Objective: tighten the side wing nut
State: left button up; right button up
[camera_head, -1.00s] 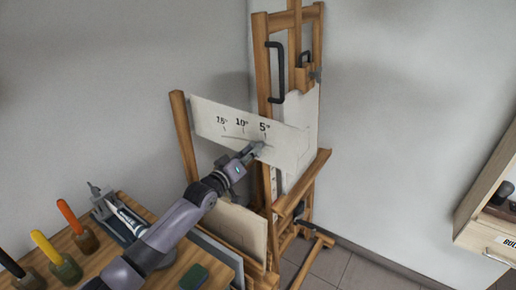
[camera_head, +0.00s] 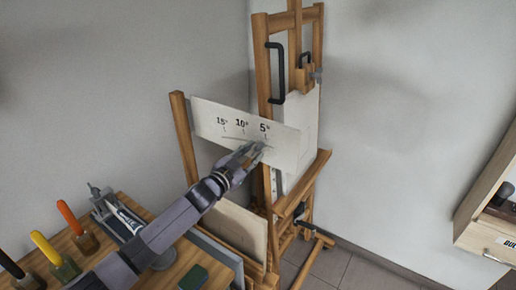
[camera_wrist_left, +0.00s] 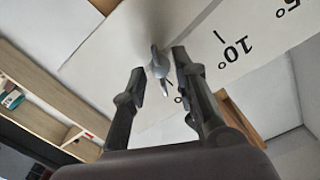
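The side wing nut (camera_wrist_left: 159,64) is a small grey metal piece on the white angle plate (camera_head: 290,148), which is marked 15°, 10° and 5°. The plate is on the wooden easel (camera_head: 264,70). My left gripper (camera_head: 256,150) is at the plate, just below the 5° mark, and hides the nut in the head view. In the left wrist view, the gripper's two dark fingers (camera_wrist_left: 158,60) are apart, with the nut between their tips and nearer the right finger. A gap shows beside the left finger; contact on the right is unclear. My right gripper is not in view.
A wooden table (camera_head: 215,262) at lower left holds several colored-handled tools, a paint tube (camera_head: 131,219) and a dark green block (camera_head: 193,278). Boards lean below the plate. A wooden cabinet (camera_head: 480,225) is at the right. The floor between easel and cabinet is clear.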

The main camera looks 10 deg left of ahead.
pick_arm(q)
jog(key=shift+s+a+r+p, duration=0.1)
jog(key=shift+s+a+p, duration=0.15)
jog(key=shift+s+p, duration=0.3)
jog(key=p+v, duration=0.2)
jog(key=v, duration=0.2)
jog(key=shift+s, duration=0.35)
